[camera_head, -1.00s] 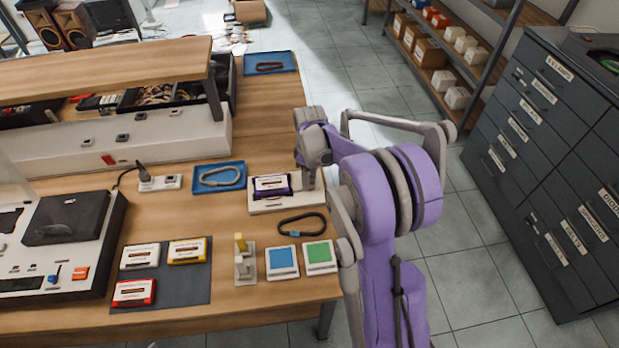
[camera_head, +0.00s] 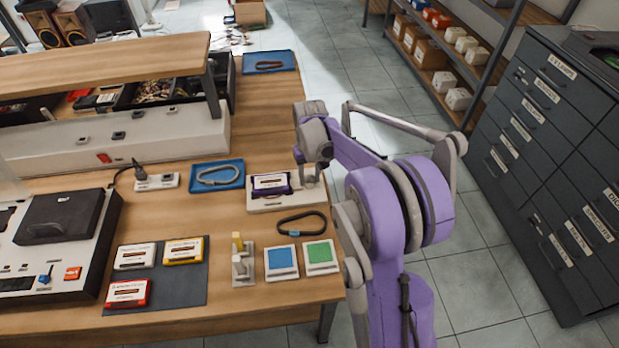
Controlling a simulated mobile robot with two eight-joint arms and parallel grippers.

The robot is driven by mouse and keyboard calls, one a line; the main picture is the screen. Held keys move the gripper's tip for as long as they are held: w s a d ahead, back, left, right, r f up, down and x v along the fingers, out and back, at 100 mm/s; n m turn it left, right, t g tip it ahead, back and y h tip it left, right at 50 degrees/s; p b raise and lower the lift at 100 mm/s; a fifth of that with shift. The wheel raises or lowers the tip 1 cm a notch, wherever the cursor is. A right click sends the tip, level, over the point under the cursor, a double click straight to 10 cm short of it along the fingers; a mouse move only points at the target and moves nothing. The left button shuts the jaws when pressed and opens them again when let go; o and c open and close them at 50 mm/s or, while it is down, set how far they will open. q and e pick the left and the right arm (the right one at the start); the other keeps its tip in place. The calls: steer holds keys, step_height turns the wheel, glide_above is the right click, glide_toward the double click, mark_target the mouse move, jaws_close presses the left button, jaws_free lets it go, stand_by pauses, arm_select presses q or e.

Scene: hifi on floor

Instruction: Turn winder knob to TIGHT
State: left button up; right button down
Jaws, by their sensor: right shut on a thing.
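The winder (camera_head: 262,207) is a white block near the right edge of the wooden table, with a dark purple holder and a white-labelled cassette (camera_head: 268,183) on it. My right gripper (camera_head: 311,177) reaches down over the winder's right end from a purple and grey arm. It is shut on the winder knob, which is small and mostly hidden by the fingers. I cannot read the knob's marking or its angle. My left gripper is out of view.
A blue tray (camera_head: 217,174) with a grey belt loop lies left of the winder. A black loop (camera_head: 302,222) and blue (camera_head: 281,262) and green (camera_head: 320,256) cards lie in front. Several cassettes rest on a dark mat (camera_head: 189,293). A tape deck (camera_head: 60,242) stands left.

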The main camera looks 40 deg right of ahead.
mark_target(309, 179)
steer(key=m, duration=0.3)
steer(key=shift+m+b, duration=0.3)
steer(key=shift+b, duration=0.05)
steer(key=shift+m+b, duration=0.3)
steer(key=shift+m, duration=1.4)
steer(key=shift+c, duration=2.1)
jaws_free()
step_height(309, 179, up, 11)
steer(key=shift+p, duration=0.3)
